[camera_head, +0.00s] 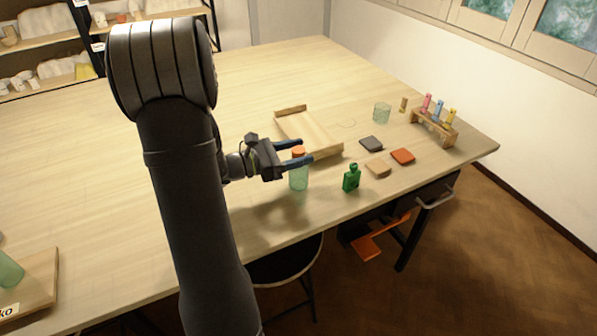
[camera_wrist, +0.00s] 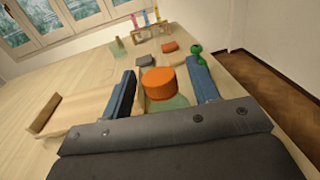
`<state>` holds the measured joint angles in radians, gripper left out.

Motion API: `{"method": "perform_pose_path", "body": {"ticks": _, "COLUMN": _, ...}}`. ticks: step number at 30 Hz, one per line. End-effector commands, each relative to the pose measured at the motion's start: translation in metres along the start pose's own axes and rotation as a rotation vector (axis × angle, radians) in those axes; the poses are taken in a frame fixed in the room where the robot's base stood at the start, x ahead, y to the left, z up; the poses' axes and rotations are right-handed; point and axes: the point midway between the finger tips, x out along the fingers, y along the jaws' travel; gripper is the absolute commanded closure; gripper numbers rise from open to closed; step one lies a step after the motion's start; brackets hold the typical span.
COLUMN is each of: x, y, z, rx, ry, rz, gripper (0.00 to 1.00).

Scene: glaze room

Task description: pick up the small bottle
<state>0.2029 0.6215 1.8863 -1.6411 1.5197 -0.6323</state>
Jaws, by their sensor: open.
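A small green bottle (camera_head: 351,178) with a narrow neck stands upright near the table's front edge. It also shows in the wrist view (camera_wrist: 196,52), beyond my right finger. A clear greenish jar (camera_head: 298,178) with an orange lid (camera_wrist: 158,83) stands to its left. My gripper (camera_head: 304,151) is open and level with the jar's top. Its two blue fingers lie on either side of the orange lid, with visible gaps in the wrist view. The jar's lower part is hidden there by my gripper.
A shallow wooden tray (camera_head: 309,132) lies behind the jar. Dark grey (camera_head: 371,144), tan (camera_head: 378,168) and orange (camera_head: 402,156) blocks lie to the right. A glass (camera_head: 382,112) and a rack of coloured tubes (camera_head: 434,128) stand farther back. The table's left middle is clear.

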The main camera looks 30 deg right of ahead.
Motion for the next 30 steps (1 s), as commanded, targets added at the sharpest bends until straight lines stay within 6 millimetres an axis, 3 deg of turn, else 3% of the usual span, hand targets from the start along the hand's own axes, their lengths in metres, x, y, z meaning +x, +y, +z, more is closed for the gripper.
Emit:
{"method": "perform_pose_path", "body": {"ticks": 9, "x": 0.0046, "y": 0.0001, "z": -0.0002, "rx": 0.0, "ry": 0.001, "rz": 0.001, "gripper": 0.47}}
{"method": "perform_pose_path", "body": {"ticks": 15, "x": 0.0045, "y": 0.0, "z": -0.0001, "rx": 0.0, "ry": 0.001, "rz": 0.001, "gripper": 0.86}}
{"method": "perform_pose_path", "body": {"ticks": 18, "x": 0.0044, "y": 0.0, "z": -0.0001, "rx": 0.0, "ry": 0.001, "rz": 0.001, "gripper": 1.0}}
{"method": "perform_pose_path", "body": {"ticks": 30, "x": 0.0044, "y": 0.0002, "z": 0.0073, "rx": 0.003, "ry": 0.0, "rz": 0.001, "gripper": 1.0}}
